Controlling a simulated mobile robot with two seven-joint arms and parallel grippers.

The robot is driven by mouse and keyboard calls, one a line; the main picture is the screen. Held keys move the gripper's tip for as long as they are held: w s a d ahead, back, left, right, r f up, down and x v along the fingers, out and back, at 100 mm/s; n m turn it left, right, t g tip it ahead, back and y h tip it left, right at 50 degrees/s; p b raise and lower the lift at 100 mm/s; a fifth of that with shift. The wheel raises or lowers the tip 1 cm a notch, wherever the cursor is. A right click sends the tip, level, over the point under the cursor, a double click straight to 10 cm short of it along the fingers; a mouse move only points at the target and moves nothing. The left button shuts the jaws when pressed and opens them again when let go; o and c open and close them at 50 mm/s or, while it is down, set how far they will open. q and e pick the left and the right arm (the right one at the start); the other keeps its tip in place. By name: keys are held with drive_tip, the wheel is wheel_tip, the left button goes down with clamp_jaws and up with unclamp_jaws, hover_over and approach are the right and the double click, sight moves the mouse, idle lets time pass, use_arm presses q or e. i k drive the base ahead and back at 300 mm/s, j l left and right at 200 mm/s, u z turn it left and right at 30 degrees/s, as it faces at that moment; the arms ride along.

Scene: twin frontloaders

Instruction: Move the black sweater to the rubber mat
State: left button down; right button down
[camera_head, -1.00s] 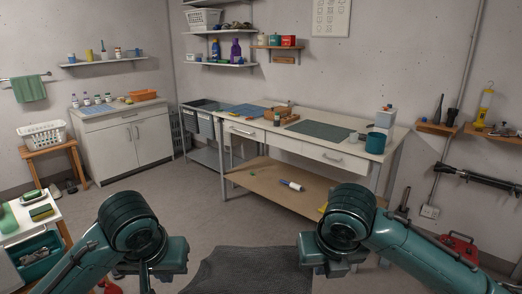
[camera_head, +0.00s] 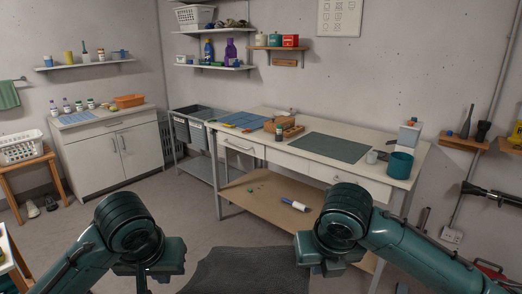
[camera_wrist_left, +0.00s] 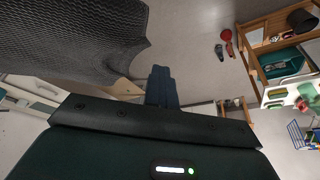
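The black sweater (camera_head: 245,272) is a dark, textured cloth at the bottom of the head view between my grippers. It also fills the upper left of the left wrist view (camera_wrist_left: 75,35). My right gripper (camera_head: 325,268) is at its right edge and appears shut on it, though its fingertips are partly hidden. My left gripper (camera_head: 145,278) is left of the cloth in the head view. Its fingers look shut together in the left wrist view (camera_wrist_left: 162,88), with no cloth clearly between them. The rubber mat (camera_head: 330,147) lies flat and bare on the workbench.
The workbench (camera_head: 285,147) stands ahead. A wooden box (camera_head: 290,127) is left of the mat; a white mug (camera_head: 371,157) and teal pot (camera_head: 400,165) are right of it. A lower shelf (camera_head: 265,200) juts out below. Grey floor (camera_head: 185,215) is open in front.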

sight(330, 146)
drive_tip(key=i+z, duration=0.1)
drive_tip(key=i, duration=0.85)
drive_tip(key=i+j, duration=0.1)
drive_tip(key=i, duration=0.8)
drive_tip(key=i+z, duration=0.4)
drive_tip(key=i, duration=0.5)
drive_tip(key=i+j+z, duration=0.15)
drive_tip(key=i+z, duration=0.3)
drive_tip(key=i, duration=0.4)
drive_tip(key=i+z, duration=0.1)
drive_tip(key=z, duration=0.2)
drive_tip(key=i+z, duration=0.1)
drive_tip(key=z, duration=0.15)
